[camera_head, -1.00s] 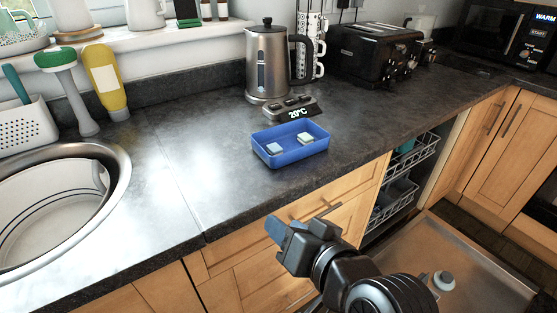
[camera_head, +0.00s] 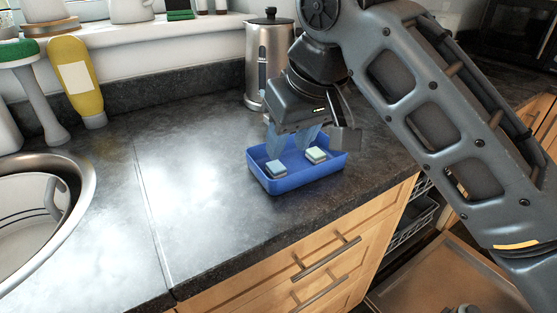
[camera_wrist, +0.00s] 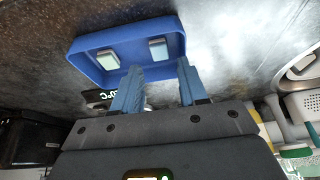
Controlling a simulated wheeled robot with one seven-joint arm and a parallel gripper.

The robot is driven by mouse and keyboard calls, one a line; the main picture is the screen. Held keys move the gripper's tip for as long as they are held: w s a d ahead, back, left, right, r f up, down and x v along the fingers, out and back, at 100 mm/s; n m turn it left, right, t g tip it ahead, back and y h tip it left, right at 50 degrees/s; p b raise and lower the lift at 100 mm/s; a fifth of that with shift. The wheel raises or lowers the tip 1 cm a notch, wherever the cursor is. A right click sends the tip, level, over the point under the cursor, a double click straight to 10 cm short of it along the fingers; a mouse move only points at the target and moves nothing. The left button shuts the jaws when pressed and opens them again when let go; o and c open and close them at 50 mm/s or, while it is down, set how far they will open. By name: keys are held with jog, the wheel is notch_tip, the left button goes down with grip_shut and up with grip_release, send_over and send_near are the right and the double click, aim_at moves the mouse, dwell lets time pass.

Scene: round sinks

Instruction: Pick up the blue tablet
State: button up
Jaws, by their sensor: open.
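The blue tablet (camera_head: 276,168) is a small block with a pale blue top. It lies in the left part of a blue tray (camera_head: 308,180) on the counter. A second tablet (camera_head: 315,155), paler and greenish-white, lies to its right in the tray. My gripper (camera_head: 290,148) is open and empty, pointing down over the back of the tray. In the wrist view my gripper (camera_wrist: 158,66) has its fingers apart at the tray's near edge. There the blue tablet (camera_wrist: 158,49) lies ahead of the gap between the fingers, and the paler tablet (camera_wrist: 108,59) lies to the left.
A steel kettle (camera_head: 268,55) stands just behind my gripper. A round sink (camera_head: 75,175) is at the left, with a yellow bottle (camera_head: 77,82) behind it. The counter between sink and tray is clear. Drawers (camera_head: 325,262) are below the counter edge.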

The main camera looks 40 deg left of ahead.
aim_at(275, 172)
jog(key=shift+w+a+f, duration=0.1)
jog(key=shift+w+f, duration=0.05)
jog(key=shift+w, duration=0.1)
jog(key=shift+w+a+f, duration=0.1)
jog(key=shift+a+f, duration=0.05)
jog(key=shift+f, duration=0.15)
jog(key=x, duration=0.6)
jog(key=shift+w+a+f, duration=0.1)
jog(key=shift+a+f, duration=0.1)
jog(key=shift+a, duration=0.2)
grip_shut()
jog(key=shift+r, duration=0.2)
